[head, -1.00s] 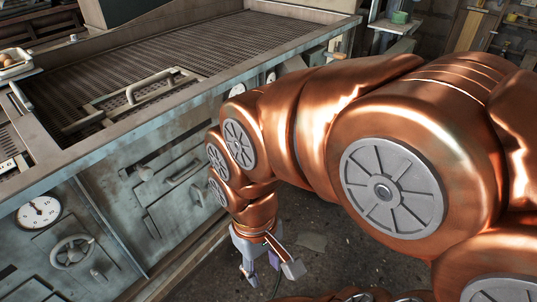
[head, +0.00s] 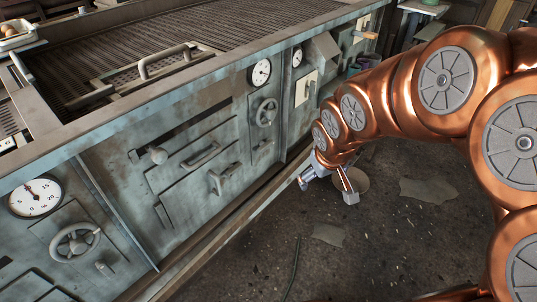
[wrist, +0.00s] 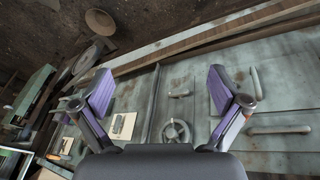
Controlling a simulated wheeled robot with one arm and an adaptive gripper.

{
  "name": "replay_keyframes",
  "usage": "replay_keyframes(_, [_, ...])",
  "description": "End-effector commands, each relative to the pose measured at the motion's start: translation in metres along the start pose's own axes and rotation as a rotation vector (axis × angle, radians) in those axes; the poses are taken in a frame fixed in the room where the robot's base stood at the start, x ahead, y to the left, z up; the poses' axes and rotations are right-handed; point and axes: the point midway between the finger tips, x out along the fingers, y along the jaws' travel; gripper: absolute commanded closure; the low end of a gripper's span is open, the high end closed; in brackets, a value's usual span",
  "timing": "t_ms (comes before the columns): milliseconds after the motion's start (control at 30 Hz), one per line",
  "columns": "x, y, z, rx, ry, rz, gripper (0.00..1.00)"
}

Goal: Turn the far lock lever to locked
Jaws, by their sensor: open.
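Two cream plates with levers are on the bench front at the far end in the head view. The nearer plate (head: 306,88) carries a small dark lever, and it also shows in the wrist view (wrist: 122,126). The farther plate (head: 361,30) has a tan handle (head: 368,36) sticking out sideways; a pale plate at left in the wrist view (wrist: 64,147) seems to be it. I cannot tell for sure which lever is the lock lever. My gripper (head: 328,189) is open and empty, low beside the bench front, apart from both plates. Its fingers spread in the wrist view (wrist: 160,86).
The bench front has handwheels (head: 265,112), gauges (head: 260,72) and drawer handles (head: 222,180) sticking out. A bench ledge (head: 230,220) runs along the floor. Open floor (head: 350,255) lies to the right.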

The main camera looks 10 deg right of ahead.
Motion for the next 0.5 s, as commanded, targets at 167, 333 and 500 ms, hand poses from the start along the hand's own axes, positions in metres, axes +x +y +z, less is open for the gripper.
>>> replay_keyframes(167, [0.075,0.011,-0.07,-0.061,0.22,-0.015,0.0])
replay_keyframes(333, [0.126,0.013,-0.132,-0.116,0.439,-0.064,0.0])
replay_keyframes(500, [0.17,0.007,-0.176,-0.158,0.656,-0.146,0.0])
